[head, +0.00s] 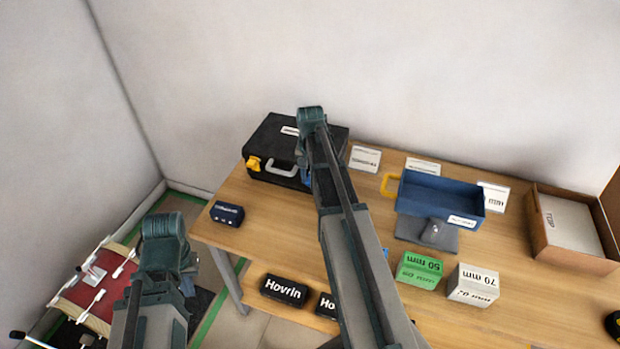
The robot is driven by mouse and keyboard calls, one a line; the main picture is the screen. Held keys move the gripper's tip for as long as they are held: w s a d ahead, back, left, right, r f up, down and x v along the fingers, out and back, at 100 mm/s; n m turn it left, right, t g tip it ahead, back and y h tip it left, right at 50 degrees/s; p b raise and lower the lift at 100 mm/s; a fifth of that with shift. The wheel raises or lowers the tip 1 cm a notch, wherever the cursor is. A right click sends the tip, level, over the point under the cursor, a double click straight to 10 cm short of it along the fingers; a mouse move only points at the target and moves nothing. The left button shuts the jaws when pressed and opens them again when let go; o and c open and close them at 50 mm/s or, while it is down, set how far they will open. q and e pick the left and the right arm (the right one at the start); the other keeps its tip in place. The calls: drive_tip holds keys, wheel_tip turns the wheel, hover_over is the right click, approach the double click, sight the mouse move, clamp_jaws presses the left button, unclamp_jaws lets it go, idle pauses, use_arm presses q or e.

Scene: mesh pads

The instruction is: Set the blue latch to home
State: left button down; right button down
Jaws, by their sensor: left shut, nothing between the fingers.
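A black case (268,139) lies closed at the back left of the table. Its front has a yellow latch (254,164) at the left and a grey handle (281,168) in the middle. A small blue part, seemingly the blue latch (306,181), shows at the front right of the case. My right arm crosses in front and hides part of it, so its setting cannot be read. My left gripper (189,285) is low at the left, beside the table and apart from the case, shut and empty. My right gripper is hidden behind its arm.
A blue tray (440,207) with a yellow handle stands on the table. A green box (419,268), a white box (473,285) and an open brown carton (567,238) are at the right. A dark blue device (227,213) and black Hovrin cases (283,291) lie near the left and front edges.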

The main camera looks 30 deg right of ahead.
drive_tip(key=shift+w+d+r+g+y, duration=0.15)
drive_tip(key=shift+w+d+g+y, duration=0.25)
drive_tip(key=shift+w+d+y, duration=0.15)
drive_tip(key=shift+r+g+y, duration=0.1)
drive_tip(key=shift+g+y, duration=0.2)
drive_tip(key=shift+y, duration=0.05)
drive_tip(key=shift+s, duration=0.1)
drive_tip(key=c, duration=0.6)
unclamp_jaws()
drive_tip(key=shift+o, duration=0.2)
